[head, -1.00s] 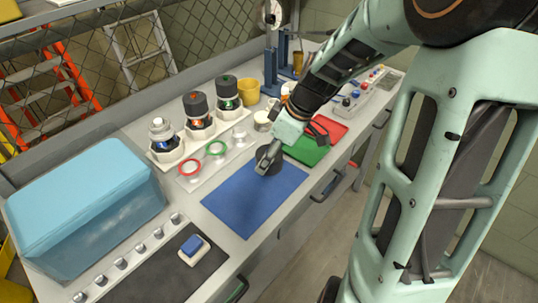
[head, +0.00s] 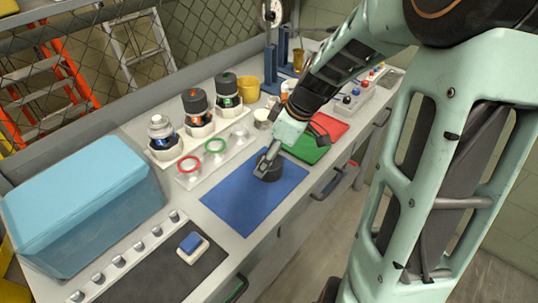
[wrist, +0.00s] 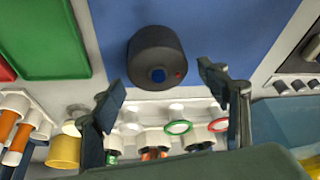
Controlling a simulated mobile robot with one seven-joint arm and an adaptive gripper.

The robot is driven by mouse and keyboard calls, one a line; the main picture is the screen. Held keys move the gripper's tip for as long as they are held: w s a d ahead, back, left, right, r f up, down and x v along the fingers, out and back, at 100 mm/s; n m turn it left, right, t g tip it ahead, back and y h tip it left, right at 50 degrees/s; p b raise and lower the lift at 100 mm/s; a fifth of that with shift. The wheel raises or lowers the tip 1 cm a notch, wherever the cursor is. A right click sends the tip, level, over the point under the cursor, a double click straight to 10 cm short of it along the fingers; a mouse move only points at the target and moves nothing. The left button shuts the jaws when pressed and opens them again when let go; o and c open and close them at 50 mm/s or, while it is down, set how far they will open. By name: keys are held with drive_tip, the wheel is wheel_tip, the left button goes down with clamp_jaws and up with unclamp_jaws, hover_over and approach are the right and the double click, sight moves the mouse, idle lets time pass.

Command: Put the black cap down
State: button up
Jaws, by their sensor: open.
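The black cap (head: 271,172) rests on the blue mat (head: 240,202), near the mat's far right part. In the wrist view the cap (wrist: 157,52) shows as a dark round body with a blue centre and a small red dot. My gripper (wrist: 160,88) is open, with its fingers spread wide to either side and the cap lying beyond the fingertips, apart from them. In the head view my gripper (head: 266,166) overlaps the cap and hides part of it.
Behind stand several capped thruster units (head: 197,113), with red (head: 189,163) and green (head: 215,145) rings in front.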

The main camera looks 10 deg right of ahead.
drive_tip(key=shift+r, duration=0.15)
drive_tip(key=shift+r+p, duration=0.3)
drive_tip(key=shift+p, duration=0.1)
drive_tip(key=p+v, duration=0.1)
drive_tip(key=v, duration=1.1)
drive_tip(key=shift+r, duration=0.25)
